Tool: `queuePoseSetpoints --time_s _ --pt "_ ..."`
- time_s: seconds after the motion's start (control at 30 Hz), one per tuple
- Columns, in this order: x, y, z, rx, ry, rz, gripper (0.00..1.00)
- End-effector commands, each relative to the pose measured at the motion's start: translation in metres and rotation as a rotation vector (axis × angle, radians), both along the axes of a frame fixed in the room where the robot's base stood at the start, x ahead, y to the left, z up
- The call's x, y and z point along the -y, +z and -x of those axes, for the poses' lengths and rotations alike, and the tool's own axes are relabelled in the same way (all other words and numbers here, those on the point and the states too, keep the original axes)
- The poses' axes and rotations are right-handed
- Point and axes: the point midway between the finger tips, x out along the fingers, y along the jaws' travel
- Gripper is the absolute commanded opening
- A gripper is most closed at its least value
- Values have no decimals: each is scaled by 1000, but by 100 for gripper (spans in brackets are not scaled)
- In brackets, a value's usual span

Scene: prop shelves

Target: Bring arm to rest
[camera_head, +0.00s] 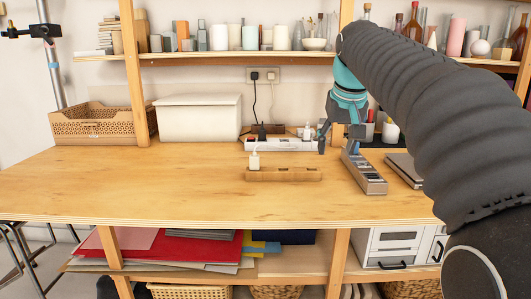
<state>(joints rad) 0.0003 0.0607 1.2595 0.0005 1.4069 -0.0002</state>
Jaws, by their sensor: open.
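My arm, in a ribbed dark sleeve, comes in from the right side of the head camera view and reaches out over the table (130,188). My gripper (337,147), below a teal wrist part, points down over the back right of the table. Its fingers are apart, with nothing seen between them. One finger shows near the right end of a white rack (290,145); the other is close to the far end of a long grey tray (369,184). I cannot tell whether either finger touches anything.
A white box (200,119) and woven basket (92,125) stand at the back left. A shelf (215,57) with bottles runs above. Dark flat items (405,167) lie right. The table's front left is clear.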

Motion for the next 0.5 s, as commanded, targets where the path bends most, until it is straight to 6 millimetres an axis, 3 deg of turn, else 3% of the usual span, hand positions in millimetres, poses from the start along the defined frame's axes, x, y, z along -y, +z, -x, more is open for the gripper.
queuePoseSetpoints --time_s 0.27,0.5 --pt "0 -42 89 26 0 0 55" --pt "0 -106 169 49 0 0 55"
